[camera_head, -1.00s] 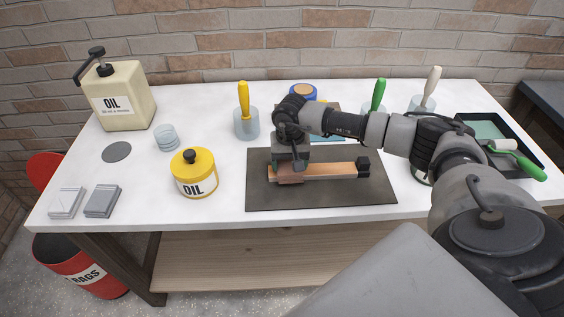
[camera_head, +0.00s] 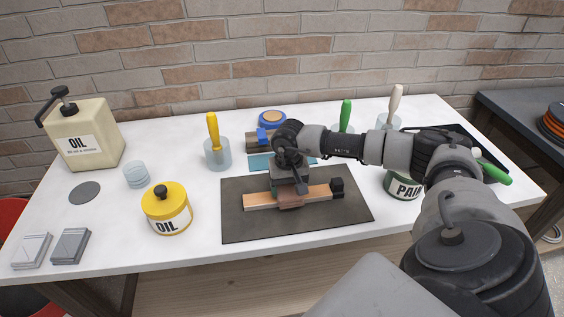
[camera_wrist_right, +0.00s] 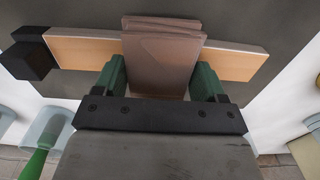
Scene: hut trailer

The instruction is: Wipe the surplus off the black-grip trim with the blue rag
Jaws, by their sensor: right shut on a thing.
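The trim is a wooden strip (camera_head: 258,201) with a black grip (camera_head: 337,187) at its right end, lying on a dark mat (camera_head: 240,227). Left of the pad it looks paler than right of it. My right gripper (camera_head: 289,191) is shut on a brown folded pad (camera_head: 290,201), which lies across the trim's middle. In the wrist view, the brown pad (camera_wrist_right: 162,55) sits between the green fingers over the strip (camera_wrist_right: 85,48). A flat light-blue cloth (camera_head: 259,162), likely the blue rag, lies behind the mat, partly hidden by my arm. My left gripper is not in view.
A yellow oil tin (camera_head: 166,208) and oil canister (camera_head: 82,138) stand left. Cups hold yellow (camera_head: 213,132), green (camera_head: 346,115) and white (camera_head: 395,105) handled tools. A blue-ended piece (camera_head: 262,138) lies behind the cloth. A paint can (camera_head: 402,185) stands right, beneath my arm.

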